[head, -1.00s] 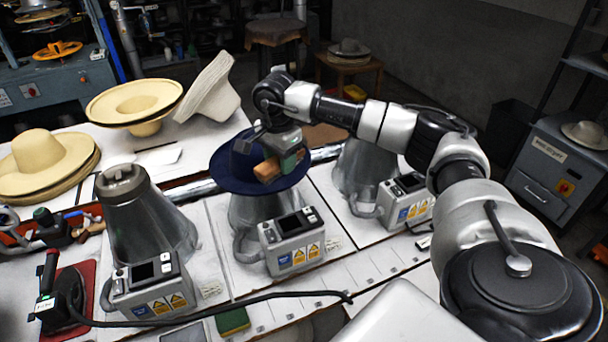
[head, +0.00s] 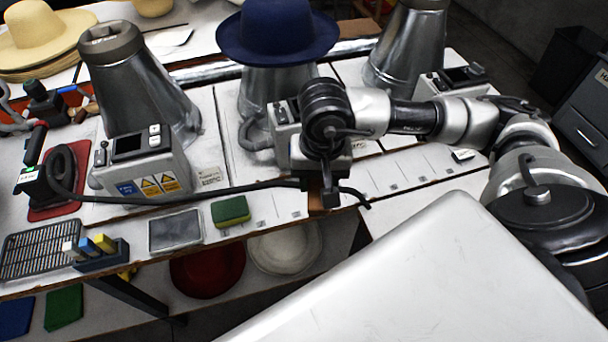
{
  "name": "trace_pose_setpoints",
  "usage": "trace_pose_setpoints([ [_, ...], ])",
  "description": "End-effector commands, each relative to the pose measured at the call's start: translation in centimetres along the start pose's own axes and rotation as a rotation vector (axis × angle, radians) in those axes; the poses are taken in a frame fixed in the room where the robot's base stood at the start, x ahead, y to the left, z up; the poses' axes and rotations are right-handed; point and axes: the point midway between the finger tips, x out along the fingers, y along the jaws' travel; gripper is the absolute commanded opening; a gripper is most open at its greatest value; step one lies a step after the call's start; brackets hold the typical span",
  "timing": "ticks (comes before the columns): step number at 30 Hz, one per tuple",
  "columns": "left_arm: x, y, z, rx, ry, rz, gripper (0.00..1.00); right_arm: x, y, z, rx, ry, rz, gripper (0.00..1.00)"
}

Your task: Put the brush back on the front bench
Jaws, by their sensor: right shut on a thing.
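My right gripper (head: 328,193) points down over the front edge of the white front bench (head: 272,205). It is shut on the brush (head: 315,204), of which only a small brown wooden piece shows below the wrist. The rest of the brush is hidden by the gripper and wrist. I cannot tell whether the brush touches the bench. My left gripper is not in view.
A blue hat (head: 278,32) sits on the middle steamer cone behind my wrist. A black cable (head: 235,190) runs along the bench front to beside the gripper. A green-yellow sponge (head: 230,211) and a grey pad (head: 175,230) lie to the left.

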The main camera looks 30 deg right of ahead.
Motion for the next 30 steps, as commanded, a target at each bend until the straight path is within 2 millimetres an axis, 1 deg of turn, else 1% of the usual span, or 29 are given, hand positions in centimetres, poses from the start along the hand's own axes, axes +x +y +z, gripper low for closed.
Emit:
trace_pose_setpoints([
  [1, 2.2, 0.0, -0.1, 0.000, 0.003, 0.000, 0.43, 2.0, 0.7, 0.1, 0.075, -0.001, 0.002, 0.23],
  [4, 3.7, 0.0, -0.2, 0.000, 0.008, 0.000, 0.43, 3.3, 1.8, 0.0, 0.216, 0.004, 0.004, 0.23],
  [9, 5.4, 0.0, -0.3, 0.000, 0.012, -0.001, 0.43, 4.4, 3.1, 0.0, 0.386, 0.013, 0.008, 0.23],
  [14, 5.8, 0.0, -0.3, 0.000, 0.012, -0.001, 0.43, 4.8, 3.5, -0.1, 0.459, 0.018, 0.008, 0.23],
  [17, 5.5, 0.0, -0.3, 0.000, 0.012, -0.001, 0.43, 5.2, 2.8, -0.8, 0.472, 0.016, 0.008, 0.23],
  [20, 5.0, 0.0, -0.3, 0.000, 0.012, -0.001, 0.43, 6.3, 1.2, -2.0, 0.474, 0.015, 0.008, 0.23],
  [27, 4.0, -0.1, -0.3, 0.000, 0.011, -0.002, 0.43, 9.6, -3.0, -5.5, 0.473, 0.015, 0.008, 0.23],
  [30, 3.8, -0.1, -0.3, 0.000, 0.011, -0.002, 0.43, 10.7, -4.3, -6.6, 0.472, 0.016, 0.009, 0.23],
])
